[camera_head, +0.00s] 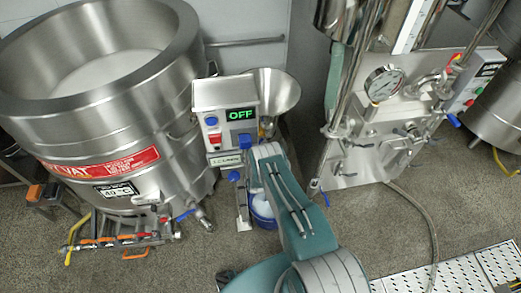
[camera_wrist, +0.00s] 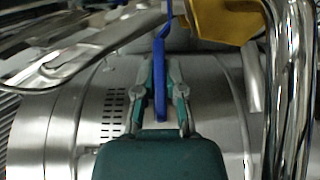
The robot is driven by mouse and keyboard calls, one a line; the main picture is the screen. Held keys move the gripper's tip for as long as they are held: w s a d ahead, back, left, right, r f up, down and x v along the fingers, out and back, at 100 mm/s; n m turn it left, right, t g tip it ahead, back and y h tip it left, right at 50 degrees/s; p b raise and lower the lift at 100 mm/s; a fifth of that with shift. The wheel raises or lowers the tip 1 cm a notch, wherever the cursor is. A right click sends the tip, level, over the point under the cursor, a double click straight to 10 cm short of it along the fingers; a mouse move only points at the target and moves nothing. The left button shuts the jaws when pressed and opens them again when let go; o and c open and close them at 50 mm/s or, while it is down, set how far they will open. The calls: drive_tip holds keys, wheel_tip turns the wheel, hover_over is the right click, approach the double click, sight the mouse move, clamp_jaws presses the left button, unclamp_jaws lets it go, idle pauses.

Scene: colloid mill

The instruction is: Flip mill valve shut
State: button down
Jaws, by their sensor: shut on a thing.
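The colloid mill (camera_head: 222,105) stands left of centre in the head view, with a green "OFF" display and a steel hopper (camera_head: 275,90) behind it. In the wrist view a long blue valve handle (camera_wrist: 160,75) runs down from the top between the fingers of my gripper (camera_wrist: 160,72). My gripper is shut on this handle, with a teal finger on each side. In the head view my arm hides the gripper and the valve handle. The valve body is not clear in either view.
A large steel vat (camera_head: 110,120) stands close on the left. A blue bucket (camera_head: 262,212) is partly hidden beside my arm. A steel machine with a gauge (camera_head: 385,82) stands at right. A hose (camera_head: 425,215) lies on open floor. A yellow part (camera_wrist: 220,18) sits above the gripper.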

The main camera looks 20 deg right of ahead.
drive_tip(key=shift+s+a+f, duration=0.1)
drive_tip(key=shift+f, duration=0.2)
drive_tip(key=c, duration=0.7)
unclamp_jaws()
drive_tip(key=shift+r, duration=0.1)
drive_tip(key=v, duration=1.1)
drive_tip(key=shift+s+a, duration=0.3)
drive_tip(key=shift+s, duration=0.05)
